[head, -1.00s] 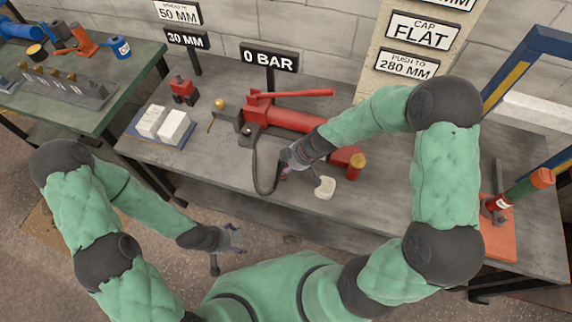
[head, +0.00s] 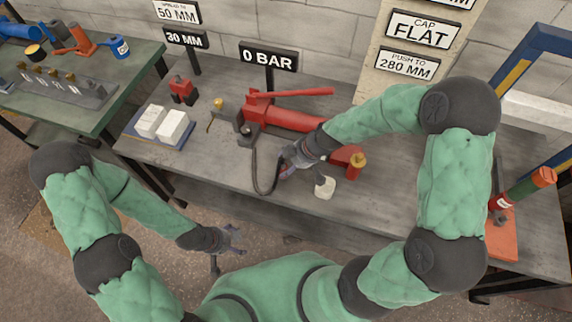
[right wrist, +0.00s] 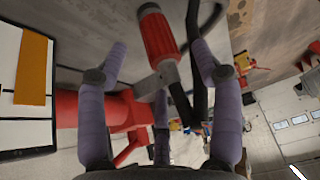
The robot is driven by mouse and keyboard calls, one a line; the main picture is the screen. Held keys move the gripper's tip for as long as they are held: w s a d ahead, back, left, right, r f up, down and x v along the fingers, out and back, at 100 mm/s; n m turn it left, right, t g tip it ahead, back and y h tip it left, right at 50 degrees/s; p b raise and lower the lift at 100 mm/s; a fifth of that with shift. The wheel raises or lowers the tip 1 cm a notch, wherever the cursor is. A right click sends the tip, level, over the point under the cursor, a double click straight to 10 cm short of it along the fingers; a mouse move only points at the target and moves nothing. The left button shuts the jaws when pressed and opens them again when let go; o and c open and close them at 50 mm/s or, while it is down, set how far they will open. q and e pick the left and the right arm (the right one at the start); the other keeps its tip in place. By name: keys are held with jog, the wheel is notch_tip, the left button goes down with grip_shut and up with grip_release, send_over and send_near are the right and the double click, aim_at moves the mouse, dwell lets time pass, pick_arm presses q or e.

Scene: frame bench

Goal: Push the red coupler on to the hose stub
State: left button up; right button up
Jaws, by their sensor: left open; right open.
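The red coupler (right wrist: 159,36) is a ribbed red sleeve with a metal collar at its upper end in the right wrist view. It lies between and beyond the spread purple fingers of my right gripper (right wrist: 160,62). A dark hose-like piece (right wrist: 181,103) runs from its lower end; I cannot tell whether this is the hose stub. In the head view my right gripper (head: 286,165) is open beside the black hose (head: 255,172) over the bench, and it hides the coupler there. My left gripper (head: 234,240) is open and empty in front of the bench.
A red pump (head: 290,117) with a long handle stands behind my right gripper. A red part with a brass fitting (head: 357,160) lies to the right. A blue tray (head: 186,137) with white blocks is at the left. The bench front left (head: 190,168) is clear.

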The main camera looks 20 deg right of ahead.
jog(key=v, duration=0.9)
jog(key=shift+r, duration=0.3)
jog(key=shift+s+d+f, duration=0.1)
jog(key=shift+s, duration=0.05)
